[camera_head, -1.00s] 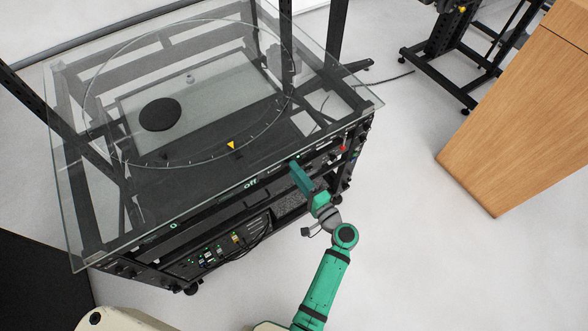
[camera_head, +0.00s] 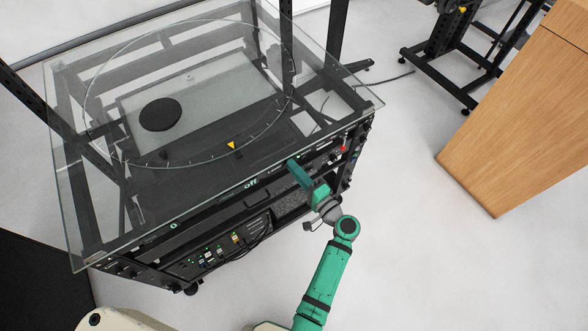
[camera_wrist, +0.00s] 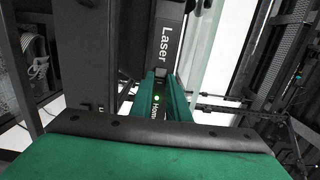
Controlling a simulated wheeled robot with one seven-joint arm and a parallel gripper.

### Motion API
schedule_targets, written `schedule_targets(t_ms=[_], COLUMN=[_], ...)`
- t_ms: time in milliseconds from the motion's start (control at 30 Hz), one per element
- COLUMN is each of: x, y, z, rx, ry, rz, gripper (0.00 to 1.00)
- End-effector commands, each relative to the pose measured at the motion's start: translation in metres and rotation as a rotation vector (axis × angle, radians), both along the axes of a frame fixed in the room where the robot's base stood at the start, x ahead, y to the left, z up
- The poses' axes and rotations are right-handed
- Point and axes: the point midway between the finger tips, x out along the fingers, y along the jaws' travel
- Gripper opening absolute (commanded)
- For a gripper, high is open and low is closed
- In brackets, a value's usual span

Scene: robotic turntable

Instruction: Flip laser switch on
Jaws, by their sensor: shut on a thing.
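My gripper (camera_head: 293,164) is at the front panel of the glass-topped turntable rack (camera_head: 100,262), just below the glass edge. In the wrist view its two green fingers (camera_wrist: 161,82) straddle a narrow strip of panel. The white "Laser" label (camera_wrist: 166,45) shows just beyond the fingertips. The laser switch sits between the fingers and is mostly hidden; the gripper is shut on it, and its position cannot be read. A green light (camera_wrist: 157,98) glows by a partly covered label between the fingers. White "off" lettering (camera_head: 250,184) shows on the rack front.
A black disc (camera_head: 160,114) and a yellow triangle marker (camera_head: 231,146) show on the turntable. A red button (camera_head: 343,149) is right of my gripper. A wooden cabinet (camera_head: 520,110) stands at the right. The floor between it and the rack is clear.

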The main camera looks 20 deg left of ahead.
Motion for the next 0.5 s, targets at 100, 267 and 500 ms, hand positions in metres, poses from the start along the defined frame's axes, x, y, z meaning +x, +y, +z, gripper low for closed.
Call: schedule_targets(t_ms=[100,267,500], x=[0.0020,0.0029,0.0020], y=[-0.0009,-0.0016,-0.0008], z=[-0.0004,-0.0011,-0.0014], rx=[0.001,0.000,-0.001], ry=[0.001,0.002,0.003], rz=[0.072,0.140,0.160], gripper=[0.00,0.00,0.00])
